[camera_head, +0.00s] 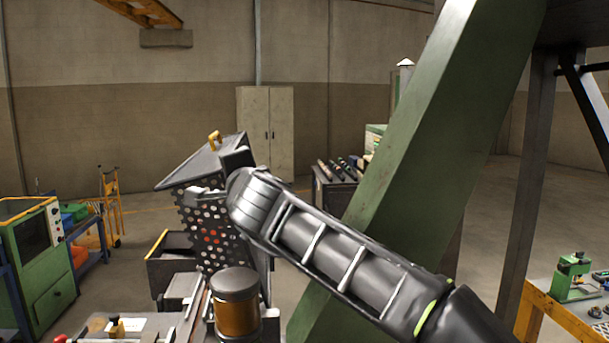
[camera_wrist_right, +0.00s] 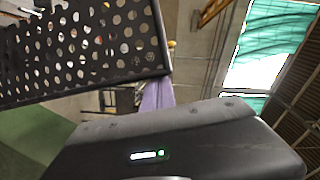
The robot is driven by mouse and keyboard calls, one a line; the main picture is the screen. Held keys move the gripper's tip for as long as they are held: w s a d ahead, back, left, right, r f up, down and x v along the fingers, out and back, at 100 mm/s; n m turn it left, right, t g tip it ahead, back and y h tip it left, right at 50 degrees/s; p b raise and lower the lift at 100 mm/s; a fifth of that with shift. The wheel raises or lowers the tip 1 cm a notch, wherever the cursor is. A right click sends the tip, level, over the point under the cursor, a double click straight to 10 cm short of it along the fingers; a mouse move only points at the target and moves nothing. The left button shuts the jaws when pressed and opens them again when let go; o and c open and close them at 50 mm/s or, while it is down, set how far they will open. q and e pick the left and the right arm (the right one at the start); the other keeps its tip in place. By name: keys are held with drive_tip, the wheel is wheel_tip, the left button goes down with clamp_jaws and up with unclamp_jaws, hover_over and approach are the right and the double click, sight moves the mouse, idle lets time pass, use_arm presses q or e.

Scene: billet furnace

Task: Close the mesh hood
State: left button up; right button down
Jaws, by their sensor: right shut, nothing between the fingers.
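The mesh hood (camera_head: 207,236) is a dark perforated panel under a slanted grey top with a yellow handle. It stands tilted at centre-left in the head view, and reddish spots show through its holes. My right arm crosses from the lower right, its wrist in front of the hood's right side. My right gripper (camera_head: 207,193) is shut and empty, mostly hidden near the hood's upper part; I cannot tell whether it touches. In the right wrist view the perforated panel (camera_wrist_right: 85,48) fills the upper left, above the dark gripper body with a lit strip. My left gripper is out of view.
An amber and dark cylinder (camera_head: 236,303) stands just in front of the hood. A thick green slanted beam (camera_head: 430,140) rises at the right. A dark open bin (camera_head: 170,262) is left of the hood. A green machine (camera_head: 40,255) stands far left.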

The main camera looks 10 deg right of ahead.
drive_tip(key=a+f+n, duration=0.2)
drive_tip(key=a, duration=0.5)
drive_tip(key=shift+a+f+n, duration=0.2)
drive_tip(key=shift+n, duration=0.1)
